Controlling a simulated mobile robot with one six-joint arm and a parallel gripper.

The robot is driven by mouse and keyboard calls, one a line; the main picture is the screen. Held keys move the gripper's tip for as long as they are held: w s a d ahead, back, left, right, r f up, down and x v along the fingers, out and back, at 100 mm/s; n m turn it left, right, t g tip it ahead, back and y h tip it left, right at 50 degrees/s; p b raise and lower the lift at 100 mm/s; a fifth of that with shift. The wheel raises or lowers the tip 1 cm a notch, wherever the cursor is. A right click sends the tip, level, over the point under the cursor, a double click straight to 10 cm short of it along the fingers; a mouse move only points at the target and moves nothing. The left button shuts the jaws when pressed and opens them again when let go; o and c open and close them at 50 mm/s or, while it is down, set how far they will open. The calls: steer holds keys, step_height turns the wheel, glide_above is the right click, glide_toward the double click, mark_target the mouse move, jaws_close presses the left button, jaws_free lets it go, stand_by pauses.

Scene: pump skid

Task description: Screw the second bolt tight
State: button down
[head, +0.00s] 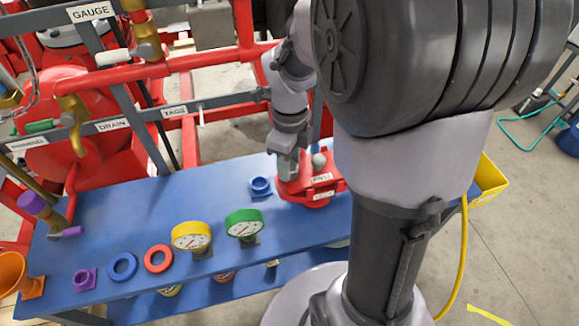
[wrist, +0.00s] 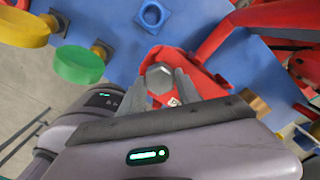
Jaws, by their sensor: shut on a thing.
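The red pump cover (head: 320,187) sits on the blue bench, with white labels on it. My gripper (head: 287,165) points down at the left part of the cover. In the wrist view, a grey hex-headed bolt (wrist: 160,78) sits between the two fingertips of my gripper (wrist: 161,85), over the red cover (wrist: 190,67). The fingers are shut on this bolt. A second grey bolt head (head: 319,160) stands on the cover to the right of my gripper in the head view. How deep either bolt sits cannot be seen.
A small blue socket block (head: 260,187) stands close left of the cover. Red pipe framework rises behind. A yellow bin (head: 490,180) hangs at the right end.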

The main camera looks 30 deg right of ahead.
steer(key=c, duration=0.8)
jaws_free()
steer(key=shift+o, duration=0.2)
step_height(320, 180, up, 18)
steer(key=p, duration=0.7)
steer(key=shift+f, duration=0.25)
